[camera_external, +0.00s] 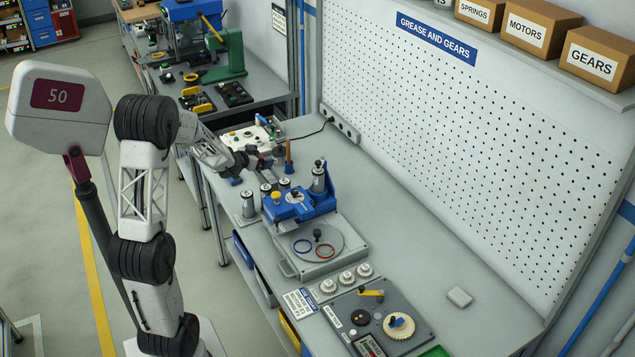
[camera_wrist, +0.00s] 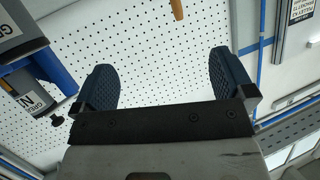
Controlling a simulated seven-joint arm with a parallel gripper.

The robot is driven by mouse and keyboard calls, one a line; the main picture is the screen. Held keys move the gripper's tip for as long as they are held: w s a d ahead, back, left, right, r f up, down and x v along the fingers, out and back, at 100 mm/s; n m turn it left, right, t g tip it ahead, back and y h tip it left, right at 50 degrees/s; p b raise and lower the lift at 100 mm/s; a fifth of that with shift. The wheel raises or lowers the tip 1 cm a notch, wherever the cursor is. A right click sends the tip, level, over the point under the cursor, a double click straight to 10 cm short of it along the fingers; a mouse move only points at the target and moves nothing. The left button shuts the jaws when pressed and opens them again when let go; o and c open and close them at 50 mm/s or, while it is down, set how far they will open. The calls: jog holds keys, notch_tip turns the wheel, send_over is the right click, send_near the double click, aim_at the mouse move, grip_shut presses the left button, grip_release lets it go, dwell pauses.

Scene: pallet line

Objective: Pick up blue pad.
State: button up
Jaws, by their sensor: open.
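My gripper (camera_external: 265,158) is at the far left part of the workbench, above its surface and close to an upright wooden handle (camera_external: 288,156). In the wrist view my gripper (camera_wrist: 160,78) has its two dark blue ridged fingers wide apart, with nothing between them but the pegboard behind. No blue pad is plain in the wrist view.
A blue press fixture (camera_external: 300,205) on a grey base and several labelled cans (camera_external: 248,204) stand near my gripper. A white box (camera_external: 250,138) with knobs is behind it. The pegboard wall (camera_external: 470,130) bounds the bench. The bench's right middle is mostly clear.

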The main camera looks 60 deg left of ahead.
jog(key=s+a+f+m+h, duration=0.1)
jog(key=s+a+f+h, duration=0.1)
jog(key=s+a+f, duration=0.6)
jog(key=m+t+h, duration=0.1)
jog(key=h, duration=0.2)
send_near(230, 178)
jog(key=shift+x, duration=1.1)
jog(key=shift+w+d+r, duration=0.1)
jog(key=shift+d+r, duration=0.05)
jog(key=shift+x, duration=1.25)
jog(key=shift+x, duration=2.65)
jog(key=shift+a, duration=0.25)
jog(key=c, duration=0.8)
